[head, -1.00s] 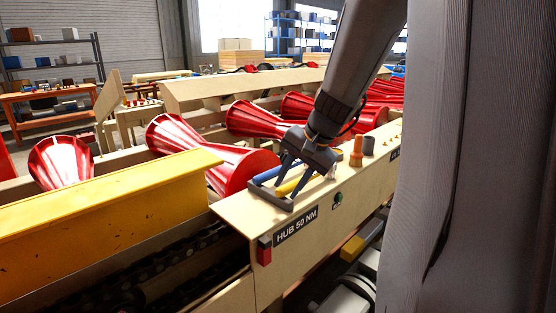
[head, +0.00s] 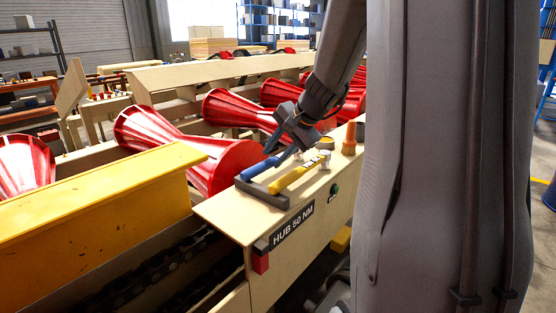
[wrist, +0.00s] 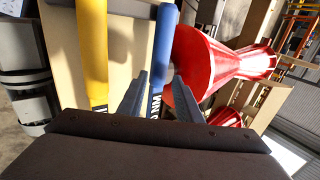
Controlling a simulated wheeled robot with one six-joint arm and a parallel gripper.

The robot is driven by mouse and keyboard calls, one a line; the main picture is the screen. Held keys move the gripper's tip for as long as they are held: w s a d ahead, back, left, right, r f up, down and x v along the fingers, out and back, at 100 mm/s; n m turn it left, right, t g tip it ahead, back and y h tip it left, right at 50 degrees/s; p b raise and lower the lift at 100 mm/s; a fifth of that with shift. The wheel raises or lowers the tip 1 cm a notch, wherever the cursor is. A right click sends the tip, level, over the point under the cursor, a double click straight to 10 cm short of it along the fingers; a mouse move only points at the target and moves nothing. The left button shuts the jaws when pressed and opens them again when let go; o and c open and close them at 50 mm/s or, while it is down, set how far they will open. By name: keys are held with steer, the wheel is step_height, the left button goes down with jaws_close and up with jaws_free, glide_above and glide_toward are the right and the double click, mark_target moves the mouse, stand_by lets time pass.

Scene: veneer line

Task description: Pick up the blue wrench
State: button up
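The blue wrench (head: 260,168) lies on the wooden ledge, its near end at a dark grey holder (head: 262,194). A yellow wrench (head: 297,177) lies beside it on the right. My gripper (head: 284,155) is over the far part of the blue wrench, fingers pointing down. In the wrist view the gripper (wrist: 160,76) is open, its two fingers apart on either side of the line of the blue wrench (wrist: 164,40). The yellow wrench (wrist: 93,50) is left of both fingers. Contact with the blue wrench cannot be told. The gripper hides its far end.
Red flared rollers (head: 232,166) stand just left of the ledge (head: 232,217). A yellow beam (head: 95,195) is at the near left. An orange knob (head: 349,140) stands on the ledge beyond the wrenches.

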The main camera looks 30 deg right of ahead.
mark_target(270, 161)
steer(key=x, duration=0.2)
steer(key=p+x, duration=0.1)
steer(key=shift+a+f, duration=0.3)
steer(key=shift+w+f, duration=0.25)
steer(key=shift+f, duration=0.2)
jaws_close()
